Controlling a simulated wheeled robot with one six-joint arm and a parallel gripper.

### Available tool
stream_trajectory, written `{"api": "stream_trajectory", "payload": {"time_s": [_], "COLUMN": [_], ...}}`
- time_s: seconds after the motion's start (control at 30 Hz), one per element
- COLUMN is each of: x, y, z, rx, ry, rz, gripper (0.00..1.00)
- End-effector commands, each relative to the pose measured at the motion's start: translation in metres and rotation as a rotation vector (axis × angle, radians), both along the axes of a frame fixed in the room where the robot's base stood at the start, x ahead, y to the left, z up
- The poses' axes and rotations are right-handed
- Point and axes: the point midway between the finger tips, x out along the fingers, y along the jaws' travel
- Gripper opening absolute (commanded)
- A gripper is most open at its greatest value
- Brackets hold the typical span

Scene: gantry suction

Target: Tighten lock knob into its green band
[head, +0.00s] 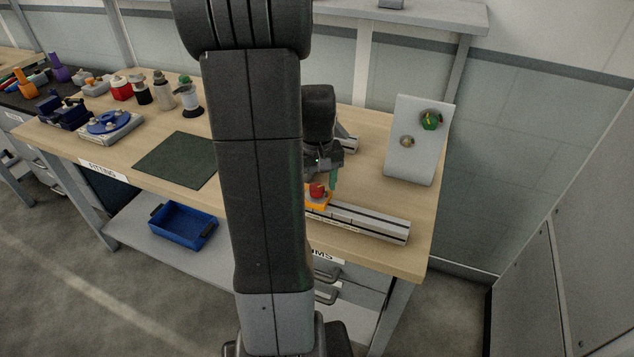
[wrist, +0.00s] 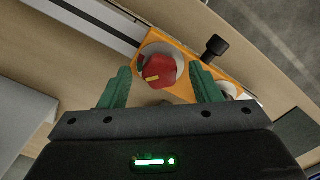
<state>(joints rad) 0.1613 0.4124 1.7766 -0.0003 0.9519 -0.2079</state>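A red knob (wrist: 159,71) with a yellow mark sits on a grey round disc on an orange carriage (wrist: 185,50). In the head view the red knob (head: 317,190) and orange carriage (head: 326,202) sit on a rail on the bench. My gripper (wrist: 160,68) is open, its green fingers on either side of the red knob with a gap on both sides. My gripper also shows in the head view (head: 325,178), partly hidden by my arm. A black knob (wrist: 215,46) stands at the carriage's edge. I cannot make out a green band.
The silver rail (head: 365,221) runs along the bench front. A grey panel (head: 411,160) with a green knob (head: 431,120) stands at the right. A dark green mat (head: 176,160) lies clear at the left. A blue bin (head: 182,228) sits on the lower shelf.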

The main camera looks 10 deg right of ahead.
Motion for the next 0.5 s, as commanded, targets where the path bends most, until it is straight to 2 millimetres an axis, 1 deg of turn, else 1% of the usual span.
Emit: {"api": "stream_trajectory", "payload": {"time_s": [0.17,0.27,0.37,0.5], "x": [0.0,0.001,0.001,0.001], "y": [0.0,0.0,0.0,0.0], "z": [0.002,0.012,0.029,0.062], "rx": [0.0,-0.001,-0.001,-0.001], "ry": [0.0,-0.004,-0.005,-0.007], "rz": [0.0,0.0,0.0,0.0], "gripper": [0.57,0.57,0.57,0.57]}}
